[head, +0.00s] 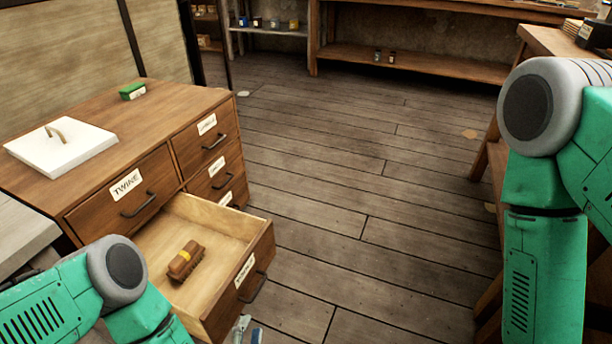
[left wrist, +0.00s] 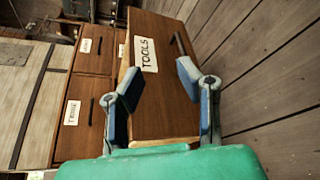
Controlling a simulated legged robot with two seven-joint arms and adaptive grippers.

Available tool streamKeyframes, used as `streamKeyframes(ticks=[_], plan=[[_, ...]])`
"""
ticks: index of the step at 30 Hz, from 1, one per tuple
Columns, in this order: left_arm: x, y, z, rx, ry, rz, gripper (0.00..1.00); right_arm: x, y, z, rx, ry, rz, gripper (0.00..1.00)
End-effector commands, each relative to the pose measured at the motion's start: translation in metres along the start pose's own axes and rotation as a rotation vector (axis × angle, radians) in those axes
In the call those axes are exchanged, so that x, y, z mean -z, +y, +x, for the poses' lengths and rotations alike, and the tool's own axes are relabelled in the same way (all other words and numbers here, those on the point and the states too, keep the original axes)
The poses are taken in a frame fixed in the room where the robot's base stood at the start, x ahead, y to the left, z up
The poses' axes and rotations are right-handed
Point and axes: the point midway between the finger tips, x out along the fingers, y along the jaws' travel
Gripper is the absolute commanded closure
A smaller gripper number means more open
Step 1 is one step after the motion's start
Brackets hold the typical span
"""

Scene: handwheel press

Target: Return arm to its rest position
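My left arm (head: 95,290) comes in at the lower left of the head view, beside the open drawer. My left gripper (head: 246,332) shows only in part at the bottom edge, just below the drawer front. In the left wrist view the left gripper (left wrist: 160,80) is open, its two blue pads apart with nothing between them. The front of the drawer labelled TOOLS (left wrist: 150,105) lies beyond the pads; I cannot tell whether they touch it. My right arm (head: 545,200) hangs at the right of the head view. Its gripper is out of the frame.
The wooden cabinet (head: 150,120) has its lower drawer (head: 215,215) pulled out, with a brown brush (head: 185,260) inside. A white lid-like panel (head: 62,145) and a green box (head: 132,91) lie on top.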

Motion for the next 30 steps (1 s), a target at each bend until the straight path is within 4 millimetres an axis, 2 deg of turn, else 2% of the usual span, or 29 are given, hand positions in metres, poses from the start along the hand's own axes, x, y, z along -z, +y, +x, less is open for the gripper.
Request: streamKeyframes(ticks=[10, 17, 20, 23, 27, 30], plan=[[-0.004, -0.008, -0.009, 0.214, -0.054, 0.318, 0.69, 0.001, 0.0, 0.0, 0.0, 0.003, 0.0, 0.6], [0.007, -0.01, -0.034, 0.449, -0.145, 0.69, 0.69, 0.001, 0.0, 0.0, 0.0, 0.002, 0.0, 0.6], [0.022, -0.005, -0.057, 0.597, -0.217, 0.923, 0.69, 0.001, 0.0, 0.0, 0.0, 0.002, 0.0, 0.6], [0.044, 0.009, -0.09, 0.776, -0.319, 1.193, 0.69, 0.001, 0.0, 0.0, 0.0, 0.002, 0.0, 0.6], [0.077, 0.038, -0.141, 1.011, -0.476, 1.489, 0.69, 0.001, 0.0, 0.0, 0.0, 0.002, 0.0, 0.6], [0.095, 0.061, -0.175, 1.153, -0.589, 1.633, 0.69, 0.001, 0.0, 0.0, 0.0, 0.003, 0.0, 0.6]])
